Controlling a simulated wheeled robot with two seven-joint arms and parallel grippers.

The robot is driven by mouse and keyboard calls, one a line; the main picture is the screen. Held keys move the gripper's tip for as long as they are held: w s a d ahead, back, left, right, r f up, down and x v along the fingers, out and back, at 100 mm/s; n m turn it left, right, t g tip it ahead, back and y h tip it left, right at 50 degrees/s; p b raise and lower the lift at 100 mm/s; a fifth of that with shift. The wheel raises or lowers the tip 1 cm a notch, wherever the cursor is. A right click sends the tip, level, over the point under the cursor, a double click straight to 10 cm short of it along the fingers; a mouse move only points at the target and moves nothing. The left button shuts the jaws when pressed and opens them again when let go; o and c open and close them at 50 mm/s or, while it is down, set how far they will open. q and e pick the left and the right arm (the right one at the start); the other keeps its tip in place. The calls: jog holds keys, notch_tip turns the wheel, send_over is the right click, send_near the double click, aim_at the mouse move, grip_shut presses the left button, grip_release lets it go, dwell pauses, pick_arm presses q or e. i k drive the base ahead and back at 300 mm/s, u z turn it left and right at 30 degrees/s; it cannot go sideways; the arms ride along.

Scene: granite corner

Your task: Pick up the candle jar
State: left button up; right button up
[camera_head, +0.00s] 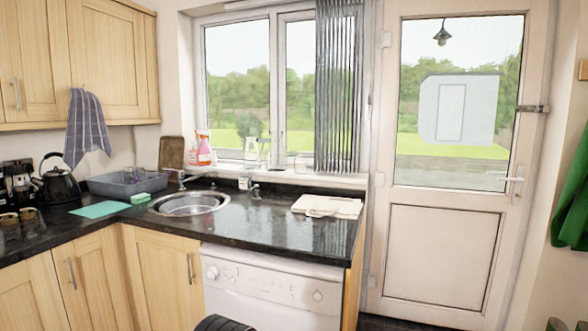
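I cannot tell for certain which thing is the candle jar. A small pale jar (300,164) stands on the windowsill behind the counter, left of the grey curtain, and may be it. Clear glass vessels (252,149) stand further left on the same sill. Two small amber-brown round vessels (28,213) sit on the far left counter. All are small and lack clear detail. Neither of my grippers is in view.
The black counter (270,228) holds a round sink (188,203), a folded cloth (327,206), a small white object (244,183), a grey basin (127,183) and a black kettle (57,182). A white dishwasher (270,287) sits below. The counter right of the sink is mostly clear.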

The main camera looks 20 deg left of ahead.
aim_at(300, 163)
jog(key=z, duration=0.55)
jog(key=i, duration=0.65)
jog(key=z, duration=0.55)
jog(key=i, duration=1.1)
jog(key=u, duration=0.95)
jog(key=i, duration=1)
jog(key=u, duration=0.9)
